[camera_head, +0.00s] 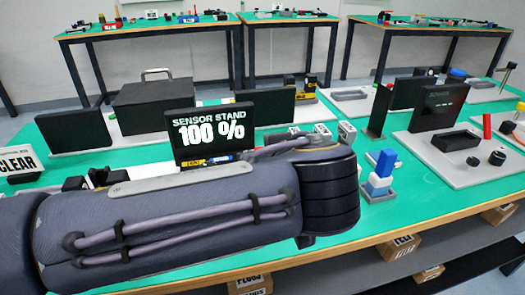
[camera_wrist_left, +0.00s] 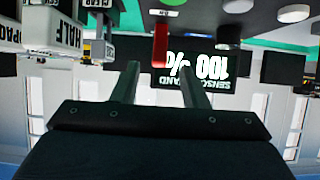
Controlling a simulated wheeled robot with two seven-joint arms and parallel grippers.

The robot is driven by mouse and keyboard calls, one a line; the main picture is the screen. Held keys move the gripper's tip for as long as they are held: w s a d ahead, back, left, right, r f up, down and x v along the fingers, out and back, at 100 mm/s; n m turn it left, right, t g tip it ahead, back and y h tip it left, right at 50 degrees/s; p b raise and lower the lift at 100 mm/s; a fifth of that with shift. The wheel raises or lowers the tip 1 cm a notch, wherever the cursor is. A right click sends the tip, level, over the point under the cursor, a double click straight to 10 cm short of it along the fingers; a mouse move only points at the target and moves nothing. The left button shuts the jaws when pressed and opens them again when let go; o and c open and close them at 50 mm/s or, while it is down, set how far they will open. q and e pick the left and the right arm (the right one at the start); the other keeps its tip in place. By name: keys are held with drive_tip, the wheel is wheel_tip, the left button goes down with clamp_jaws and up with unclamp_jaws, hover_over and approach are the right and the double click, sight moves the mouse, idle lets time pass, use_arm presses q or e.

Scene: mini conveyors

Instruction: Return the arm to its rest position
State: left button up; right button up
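My left arm (camera_head: 180,215) stretches from the left edge across the front of the green table in the head view and hides part of it. Its gripper is hidden there. In the left wrist view, which is upside down, the two fingers of my left gripper (camera_wrist_left: 158,75) are apart with nothing held between them. A red upright piece (camera_wrist_left: 160,45) shows in line with the gap, seemingly beyond the fingertips. The sensor stand screen reading 100 % (camera_head: 212,132) stands behind my arm, and also shows in the wrist view (camera_wrist_left: 215,72). My right gripper is in neither view.
A blue and white block stack (camera_head: 380,175) stands right of my arm. A grey board (camera_head: 460,160) with a dark screen, a tray and knobs lies further right. A black case (camera_head: 152,104) and dark panels stand behind. Bare green tabletop shows at the front right.

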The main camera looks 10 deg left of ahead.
use_arm(q)
drive_tip(key=shift+s+d+r, duration=0.15)
drive_tip(key=shift+s+r, duration=0.05)
drive_tip(key=shift+s, duration=0.15)
